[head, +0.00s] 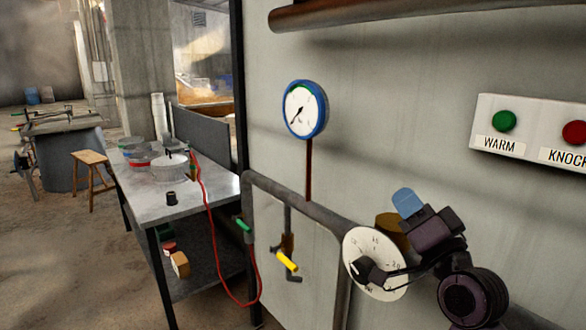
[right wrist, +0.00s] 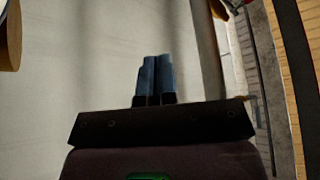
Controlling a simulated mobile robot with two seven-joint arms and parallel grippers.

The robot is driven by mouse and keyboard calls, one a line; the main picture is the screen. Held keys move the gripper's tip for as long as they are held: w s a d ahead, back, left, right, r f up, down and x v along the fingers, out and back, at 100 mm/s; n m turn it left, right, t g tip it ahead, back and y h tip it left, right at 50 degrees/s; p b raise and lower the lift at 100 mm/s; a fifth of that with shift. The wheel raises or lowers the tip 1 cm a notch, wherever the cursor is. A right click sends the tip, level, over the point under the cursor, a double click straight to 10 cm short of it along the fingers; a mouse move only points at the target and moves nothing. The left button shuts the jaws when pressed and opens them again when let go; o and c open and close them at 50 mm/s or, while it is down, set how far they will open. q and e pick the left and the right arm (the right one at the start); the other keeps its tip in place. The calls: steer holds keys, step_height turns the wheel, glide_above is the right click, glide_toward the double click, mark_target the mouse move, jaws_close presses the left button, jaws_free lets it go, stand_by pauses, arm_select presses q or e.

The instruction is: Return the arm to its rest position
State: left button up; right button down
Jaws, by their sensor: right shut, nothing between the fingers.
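My right gripper (head: 409,202) is in the lower right of the head view, in front of the grey wall panel and beside a white round dial (head: 387,284). Its blue fingers point up and to the left. In the right wrist view the two fingers (right wrist: 156,78) are together with nothing between them, and pale wall lies beyond. My right arm covers part of the dial and of a brown round thing (head: 392,228) behind it. My left gripper is in neither view.
A blue-rimmed gauge (head: 305,109) and a panel with green and red buttons (head: 530,131) are on the wall. A pipe with a yellow-handled valve (head: 287,261) runs below. A metal table (head: 200,200) with pans stands left; a red hose (head: 205,215) hangs from it.

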steer(key=s+d+f+n+g+h, duration=0.2)
steer(key=s+f+g, duration=0.25)
steer(key=f, duration=0.75)
steer(key=s+d+f+n+g+h, duration=0.15)
steer(key=s+f+g, duration=0.3)
steer(key=f, duration=0.65)
steer(key=s+d+f+n+g+h, duration=0.1)
steer(key=s+d+f+g+h, duration=0.15)
steer(key=s+f, duration=0.4)
steer(key=s+d+f+g+h, duration=0.1)
steer(key=s+f+g, duration=0.25)
steer(key=s, duration=0.65)
steer(key=s+d+f+n+g+h, duration=0.15)
steer(key=s+f+g, duration=0.25)
steer(key=s, duration=0.4)
steer(key=w+f+t, duration=0.2)
steer(key=f, duration=0.1)
steer(key=w+f+t, duration=0.2)
steer(key=w+f, duration=0.1)
steer(key=w+f+t, duration=0.2)
steer(key=f, duration=0.1)
steer(key=shift+w+d+t+y, duration=0.2)
steer(key=shift+d+t+y, duration=0.05)
steer(key=shift+t+y, duration=0.15)
steer(key=shift+w+f+t, duration=0.25)
steer(key=shift+f+t, duration=0.55)
steer(key=shift+t, duration=0.1)
